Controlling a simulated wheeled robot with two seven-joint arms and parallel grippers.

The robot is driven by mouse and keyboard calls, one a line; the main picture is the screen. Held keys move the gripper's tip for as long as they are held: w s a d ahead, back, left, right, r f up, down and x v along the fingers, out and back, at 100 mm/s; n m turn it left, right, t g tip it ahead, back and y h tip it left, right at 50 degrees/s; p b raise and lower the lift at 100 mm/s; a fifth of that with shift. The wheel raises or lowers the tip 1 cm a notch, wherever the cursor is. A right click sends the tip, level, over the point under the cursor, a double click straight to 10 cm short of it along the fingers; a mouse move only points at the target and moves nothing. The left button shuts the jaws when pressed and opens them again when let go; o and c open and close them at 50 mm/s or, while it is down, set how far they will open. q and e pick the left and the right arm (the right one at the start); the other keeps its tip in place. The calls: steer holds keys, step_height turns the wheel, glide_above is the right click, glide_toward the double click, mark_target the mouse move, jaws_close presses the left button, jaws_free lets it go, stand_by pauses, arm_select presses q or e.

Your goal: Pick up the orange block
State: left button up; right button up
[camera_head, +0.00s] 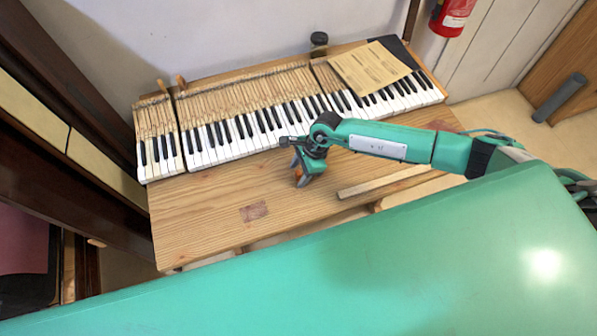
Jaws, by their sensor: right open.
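The orange block (299,174) is small and sits on the wooden table (200,215), just in front of the piano keys. It is partly hidden by my right gripper (301,181). The right gripper points down at the block, with its fingers around or right beside it; I cannot tell whether they touch it. The jaws are open. The right arm reaches in from the right side. My left gripper is not in view.
A row of piano keys (235,138) runs along the back of the table. A paper (368,68) lies over its right part. A light wooden strip (385,181) lies right of the gripper. A dark patch (254,211) marks the tabletop. The front left is clear.

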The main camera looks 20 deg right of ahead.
steer(key=shift+a+f, duration=0.1)
steer(key=shift+f, duration=0.3)
steer(key=shift+c, duration=0.2)
steer(key=c, duration=0.9)
steer(key=shift+c, duration=0.2)
steer(key=shift+r, duration=0.15)
